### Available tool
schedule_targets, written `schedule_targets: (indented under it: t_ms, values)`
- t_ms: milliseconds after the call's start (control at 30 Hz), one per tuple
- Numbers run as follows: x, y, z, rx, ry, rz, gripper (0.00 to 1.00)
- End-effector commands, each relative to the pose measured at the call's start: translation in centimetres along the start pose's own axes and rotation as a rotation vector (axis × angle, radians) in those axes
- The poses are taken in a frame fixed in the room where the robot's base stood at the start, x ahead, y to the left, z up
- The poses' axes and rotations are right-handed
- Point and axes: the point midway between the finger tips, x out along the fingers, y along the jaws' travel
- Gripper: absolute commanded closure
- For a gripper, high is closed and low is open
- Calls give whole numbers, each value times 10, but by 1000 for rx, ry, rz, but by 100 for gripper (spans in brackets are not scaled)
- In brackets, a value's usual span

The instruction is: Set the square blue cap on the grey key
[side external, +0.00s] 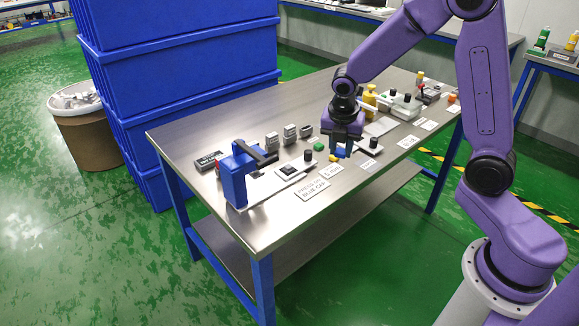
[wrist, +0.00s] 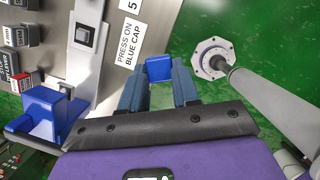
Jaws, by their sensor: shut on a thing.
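The square blue cap (wrist: 158,68) sits between the two fingers of my gripper (wrist: 160,88) in the wrist view. My gripper is shut on it. In the side view, the cap (side external: 340,151) shows below my gripper (side external: 346,146), held above the right-of-middle part of the table. The grey key (wrist: 83,36) is a small dark square on a pale plate, left of the cap in the wrist view. In the side view the key (side external: 287,170) stands left of my gripper, well apart from the cap. Nothing covers the key.
A blue press-like fixture (side external: 234,180) stands just left of the key. A "PRESS ON BLUE CAP" label (side external: 311,190) lies in front. Grey blocks (side external: 290,133), a green piece (side external: 319,146) and a black knob (side external: 308,155) stand nearby. The table's (side external: 230,226) front left is bare.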

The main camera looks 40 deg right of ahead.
Motion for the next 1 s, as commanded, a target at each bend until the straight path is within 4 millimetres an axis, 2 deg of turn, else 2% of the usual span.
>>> schedule_targets:
  t_ms: [100,367,867,1000]
  values:
    - [-7,24,-3,-131,-7,34,98]
    - [-10,47,-3,-251,-17,62,98]
    - [39,120,29,-250,-16,61,98]
    - [61,134,32,-251,-15,59,98]
